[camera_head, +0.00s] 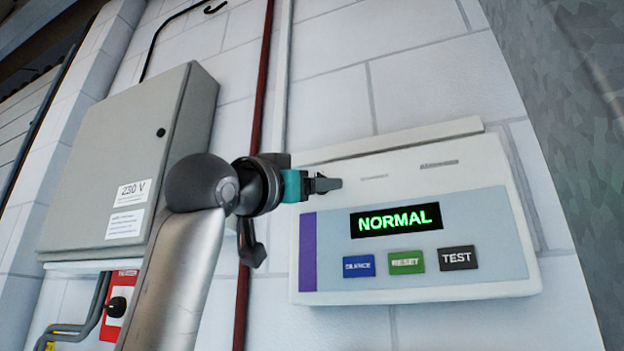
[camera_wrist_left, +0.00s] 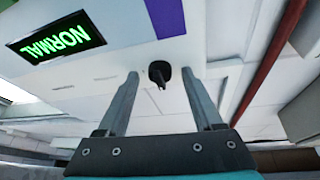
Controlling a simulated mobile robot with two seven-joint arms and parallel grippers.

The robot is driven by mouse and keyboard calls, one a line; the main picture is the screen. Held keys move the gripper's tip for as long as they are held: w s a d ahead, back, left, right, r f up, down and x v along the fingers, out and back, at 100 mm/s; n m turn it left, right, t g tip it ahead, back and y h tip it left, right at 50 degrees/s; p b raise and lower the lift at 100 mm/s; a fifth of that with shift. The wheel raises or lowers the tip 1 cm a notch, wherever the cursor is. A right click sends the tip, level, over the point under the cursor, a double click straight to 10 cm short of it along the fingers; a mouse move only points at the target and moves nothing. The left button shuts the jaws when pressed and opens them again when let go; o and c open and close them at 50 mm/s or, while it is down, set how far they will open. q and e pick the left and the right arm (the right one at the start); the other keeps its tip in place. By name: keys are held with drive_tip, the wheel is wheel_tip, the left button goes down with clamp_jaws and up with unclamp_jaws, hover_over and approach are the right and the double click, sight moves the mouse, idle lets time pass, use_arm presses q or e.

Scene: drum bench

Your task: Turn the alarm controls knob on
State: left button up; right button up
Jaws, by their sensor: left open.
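The alarm panel (camera_head: 420,275) is a white box on the wall with a blue-grey face, a purple strip and a display (camera_head: 396,220) reading NORMAL. A small black knob (camera_wrist_left: 159,73) sticks out of the panel in the left wrist view, near the purple strip. In the head view my left gripper (camera_head: 328,184) is in front of the panel's upper left and hides the knob. In the wrist view the open fingers stand on either side of the knob, apart from it, with its stub pointing toward the gripper. My right gripper is not in view.
Buttons SILENCE (camera_head: 358,265), RESET (camera_head: 407,262) and TEST (camera_head: 457,258) sit below the display. A grey 230 V cabinet (camera_head: 115,165) and a dark red pipe (camera_head: 262,80) are on the left. Another black knob (camera_head: 117,306) sits on a red plate below the cabinet.

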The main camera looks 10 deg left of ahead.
use_arm(q)
drive_tip(key=shift+c, duration=0.4)
clamp_jaws()
drive_tip(key=shift+m, duration=0.3)
drive_tip(key=shift+a+r+m+g+h, duration=0.2)
drive_tip(key=shift+m+g, duration=1.05)
drive_tip(key=shift+m, duration=1.9)
drive_tip(key=shift+r+m+g+h, duration=0.3)
drive_tip(key=shift+m+g, duration=0.9)
drive_tip(key=shift+m, duration=2)
drive_tip(key=shift+a+r+m+g+h, duration=0.25)
drive_tip(key=shift+m+g, duration=1)
drive_tip(key=shift+m, duration=1.9)
drive_tip(key=shift+d+f, duration=0.1)
drive_tip(key=shift+d, duration=0.05)
drive_tip(key=shift+w, duration=0.1)
